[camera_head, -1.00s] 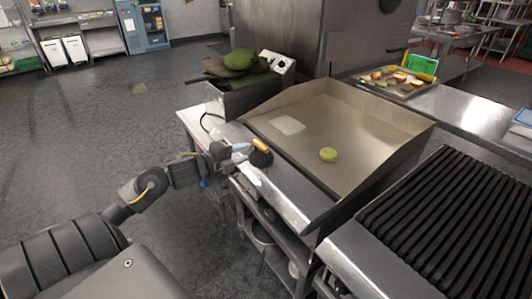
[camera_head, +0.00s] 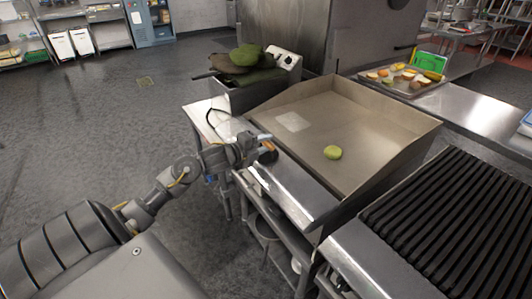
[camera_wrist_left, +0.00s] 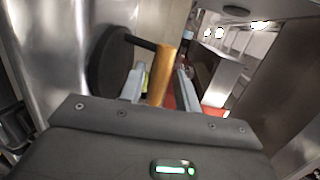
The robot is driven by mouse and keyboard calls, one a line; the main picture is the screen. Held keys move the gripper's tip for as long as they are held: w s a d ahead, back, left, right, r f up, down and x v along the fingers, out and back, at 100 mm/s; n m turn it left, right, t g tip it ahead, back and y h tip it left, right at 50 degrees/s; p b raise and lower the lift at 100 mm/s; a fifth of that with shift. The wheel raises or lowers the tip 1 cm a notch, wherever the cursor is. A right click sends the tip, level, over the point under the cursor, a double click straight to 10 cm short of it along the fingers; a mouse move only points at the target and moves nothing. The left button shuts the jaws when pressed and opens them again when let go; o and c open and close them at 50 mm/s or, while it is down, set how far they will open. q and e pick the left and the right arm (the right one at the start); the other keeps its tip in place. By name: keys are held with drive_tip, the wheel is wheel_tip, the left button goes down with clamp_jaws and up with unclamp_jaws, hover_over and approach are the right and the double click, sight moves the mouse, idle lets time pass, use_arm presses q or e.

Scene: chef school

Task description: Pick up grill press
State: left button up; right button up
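The grill press, a dark round plate with a wooden handle, sits at the griddle's left front edge in the head view (camera_head: 269,157), partly hidden by my left gripper (camera_head: 262,142). In the left wrist view its black disc (camera_wrist_left: 108,60) is at the left and its wooden handle (camera_wrist_left: 162,75) stands between the two fingers of my left gripper (camera_wrist_left: 160,90). Gaps show on both sides of the handle, so the gripper is open around it and not closed on it. My right gripper is in neither view.
The griddle (camera_head: 350,115) has raised side walls and a green round item (camera_head: 332,152) on it. A black-barred grill (camera_head: 450,220) is at the right. A fryer with pans (camera_head: 250,75) stands behind the press. A tray of food (camera_head: 400,88) lies at the back right.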

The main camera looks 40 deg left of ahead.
use_arm(q)
drive_tip(key=x, duration=0.3)
drive_tip(key=shift+w, duration=0.15)
clamp_jaws()
idle(0.3)
